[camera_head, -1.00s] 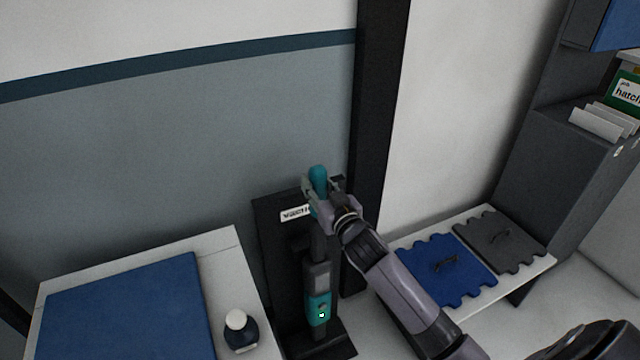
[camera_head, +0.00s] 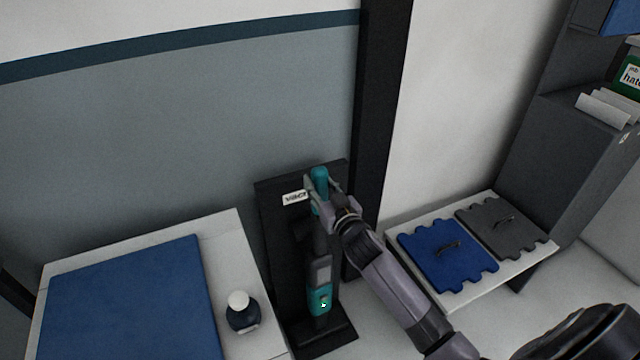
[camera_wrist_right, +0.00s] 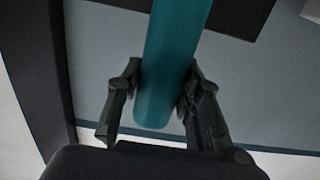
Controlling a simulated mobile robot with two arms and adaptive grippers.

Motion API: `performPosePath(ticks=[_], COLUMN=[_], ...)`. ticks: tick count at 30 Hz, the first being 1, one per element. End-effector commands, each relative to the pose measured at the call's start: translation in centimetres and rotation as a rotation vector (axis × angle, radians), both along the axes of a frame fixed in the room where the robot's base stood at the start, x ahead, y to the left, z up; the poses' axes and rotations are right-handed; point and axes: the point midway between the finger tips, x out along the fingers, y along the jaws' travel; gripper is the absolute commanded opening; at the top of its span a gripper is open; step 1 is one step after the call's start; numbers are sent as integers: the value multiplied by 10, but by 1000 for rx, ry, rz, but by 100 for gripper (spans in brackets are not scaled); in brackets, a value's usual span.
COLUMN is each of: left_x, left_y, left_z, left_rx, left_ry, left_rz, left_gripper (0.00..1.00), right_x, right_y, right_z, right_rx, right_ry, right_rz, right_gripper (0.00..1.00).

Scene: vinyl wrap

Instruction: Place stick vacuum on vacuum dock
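The stick vacuum (camera_head: 319,300) is upright, with a teal handle top and a teal and grey lower body. Its teal handle also fills the middle of the right wrist view (camera_wrist_right: 170,60). My right gripper (camera_head: 319,188) is shut on the handle, its two fingers (camera_wrist_right: 163,88) at either side. The black vacuum dock (camera_head: 275,235) has a white label on its tall back panel and a flat base. The vacuum stands in front of the panel, above the base. Whether its lower end touches the base is unclear. My left gripper is not in view.
A white table (camera_head: 225,255) with a blue mat (camera_head: 130,300) and a dark bottle with a white cap (camera_head: 241,314) is left of the dock. A low white bench (camera_head: 420,283) with blue (camera_head: 448,262) and grey (camera_head: 505,230) puzzle-edged pieces is to the right. A dark post (camera_head: 375,120) rises behind.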

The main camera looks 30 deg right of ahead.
Motion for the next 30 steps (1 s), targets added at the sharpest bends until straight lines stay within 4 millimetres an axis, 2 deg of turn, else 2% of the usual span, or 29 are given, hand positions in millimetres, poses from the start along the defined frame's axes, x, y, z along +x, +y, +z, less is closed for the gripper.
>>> performPosePath(ticks=[8, 19, 23, 30], left_x=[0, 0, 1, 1], left_y=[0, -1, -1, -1], left_z=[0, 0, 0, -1], left_rx=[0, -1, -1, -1], left_ry=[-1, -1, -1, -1], left_rz=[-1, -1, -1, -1], left_gripper=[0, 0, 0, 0], right_x=[0, -4, -21, -71], right_y=[0, 0, 1, 5], right_z=[0, 0, -1, 0], right_rx=[0, 0, 2, 2], right_ry=[0, 0, 2, 2], right_rz=[0, 1, 1, 0], right_gripper=[53, 53, 53, 53])
